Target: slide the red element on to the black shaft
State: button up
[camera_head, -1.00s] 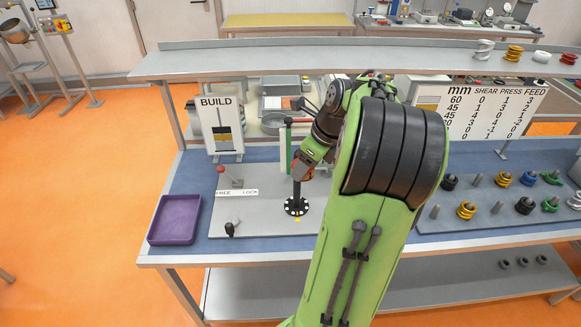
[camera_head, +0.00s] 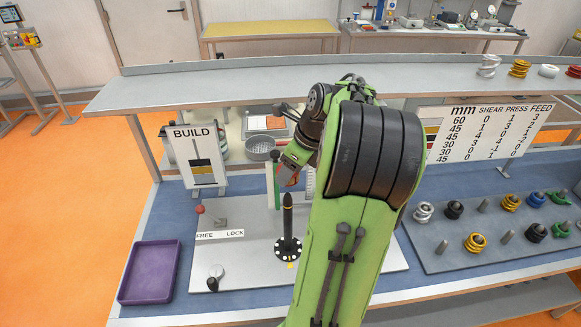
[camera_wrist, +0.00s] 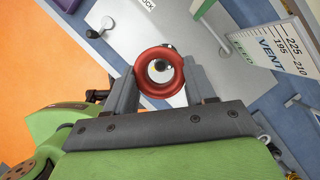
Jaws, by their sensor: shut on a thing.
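The black shaft (camera_head: 288,215) stands upright on a round black base with white marks (camera_head: 288,248), in the head view. Its pointed top is bare. My gripper (camera_head: 292,172) is above the shaft tip, apart from it. Only a bit of red shows at the gripper there, partly hidden by the arm. In the wrist view the red element (camera_wrist: 158,91) is a ring between the two grey fingers of my gripper (camera_wrist: 160,75), which is shut on it. Through its hole I see pale plate and a small dark and orange shape, too small to tell.
A red-knobbed lever (camera_head: 200,210) and a FREE/LOCK label (camera_head: 220,235) are left of the shaft. A purple tray (camera_head: 150,272) lies at the left. A BUILD sign (camera_head: 195,155) stands behind. A rack plate (camera_head: 440,262) with coloured elements is at the right.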

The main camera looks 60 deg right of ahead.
aim_at(289, 194)
jog(key=shift+s+a+f+b, duration=0.2)
jog(key=shift+s+a+b, duration=0.15)
jog(key=shift+a+b, duration=0.05)
jog(key=shift+w+d+f+b, duration=0.15)
jog(key=shift+f+b, duration=0.25)
jog(key=shift+b, duration=0.1)
jog(key=shift+w+d+f+b, duration=0.1)
jog(key=shift+f+b, duration=0.3)
jog(key=shift+b, duration=0.05)
jog(key=shift+s+a+f+b, duration=0.15)
jog(key=shift+f+b, duration=0.4)
jog(key=shift+b, duration=0.3)
jog(key=shift+f+b, duration=0.4)
jog(key=shift+b, duration=0.15)
jog(key=shift+f+b, duration=0.35)
jog(key=shift+f, duration=1.2)
notch_tip(289, 194, down, 8)
jog(key=b, duration=0.4)
jog(key=shift+r, duration=0.2)
jog(key=o, duration=1.3)
